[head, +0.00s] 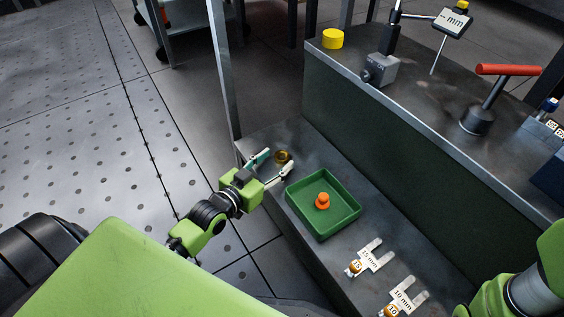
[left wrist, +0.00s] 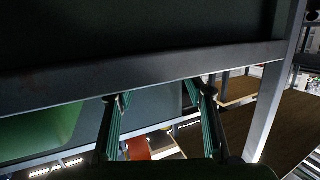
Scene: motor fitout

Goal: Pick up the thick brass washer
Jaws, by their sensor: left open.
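A thick brass ring, the washer (head: 282,157), lies on the grey lower ledge near its left end in the head view. My left gripper (head: 279,160) is open, its two fingers pointing toward the washer. The washer shows between the fingertips in this view; I cannot tell the height gap or any contact. In the left wrist view the spread fingers of the left gripper (left wrist: 163,96) are empty, and I cannot make out the washer there. My right gripper is out of view; only part of my right arm shows.
A green tray (head: 293,199) with an orange knobbed piece (head: 322,202) stands just right of the left gripper. Labelled gauges (head: 370,258) (head: 404,296) lie nearer. A raised bench (head: 417,107) behind holds a red-handled tool (head: 490,95) and a yellow cylinder (head: 333,39).

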